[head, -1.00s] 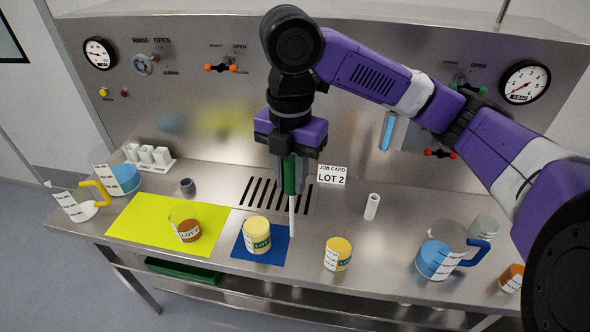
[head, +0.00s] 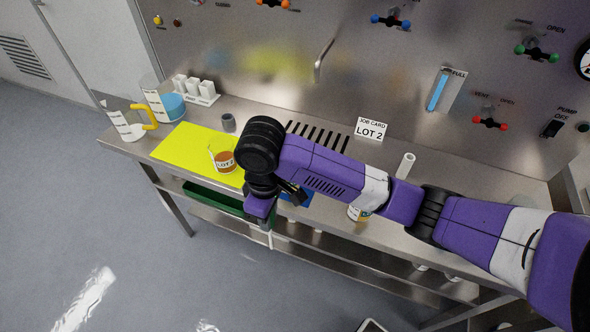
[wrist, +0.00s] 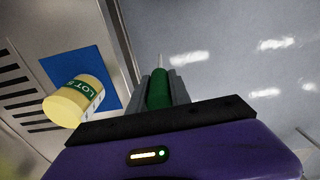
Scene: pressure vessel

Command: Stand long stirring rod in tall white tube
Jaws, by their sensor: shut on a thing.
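The stirring rod has a green handle (wrist: 158,90) and a thin pale shaft. My gripper (head: 262,215) is shut on the green handle, as the wrist view shows (wrist: 162,88). It hangs near the bench's front edge, and in the wrist view the rod is over the floor beyond that edge. In the head view my wrist hides the handle, and only a bit of pale shaft (head: 270,240) shows below. The tall white tube (head: 405,166) stands on the bench, right of the job card and well right of my gripper. It is not in the wrist view.
A yellow tub (wrist: 78,100) is by the blue mat (wrist: 95,62), close to the gripper. A brown-filled beaker (head: 224,162) stands on the yellow mat (head: 180,150). Another tub (head: 355,213) is partly behind my arm. The job card (head: 371,129) stands behind.

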